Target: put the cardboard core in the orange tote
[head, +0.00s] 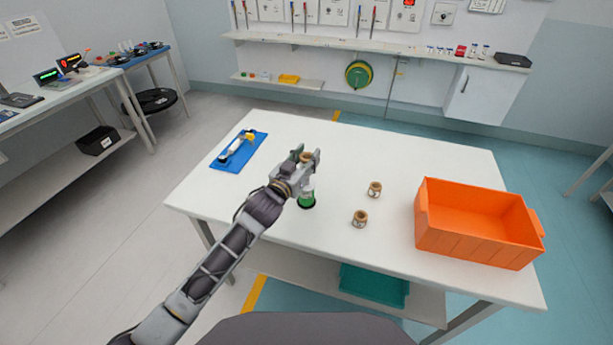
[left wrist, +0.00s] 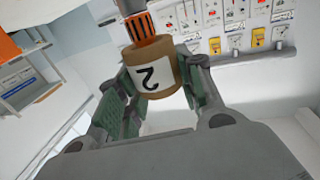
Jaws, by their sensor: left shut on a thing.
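My left gripper (head: 305,160) is over the white table, shut on a brown cardboard core (left wrist: 152,62) with a white label marked 2. In the left wrist view the core sits between both finger pads, with an orange ribbed piece (left wrist: 140,27) at its far end; I cannot tell whether they touch. In the head view the fingers partly hide the core. A green and white piece with a dark base (head: 306,199) stands just below the gripper. The orange tote (head: 470,245) stands on the table's right side and looks empty. My right gripper is not in view.
Two more brown cores, one (head: 374,189) behind the other (head: 360,218), stand on the white table (head: 290,240) between gripper and tote. A blue mat (head: 228,163) with a yellow and white tool lies at the back left. A teal bin (head: 373,285) sits on the lower shelf.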

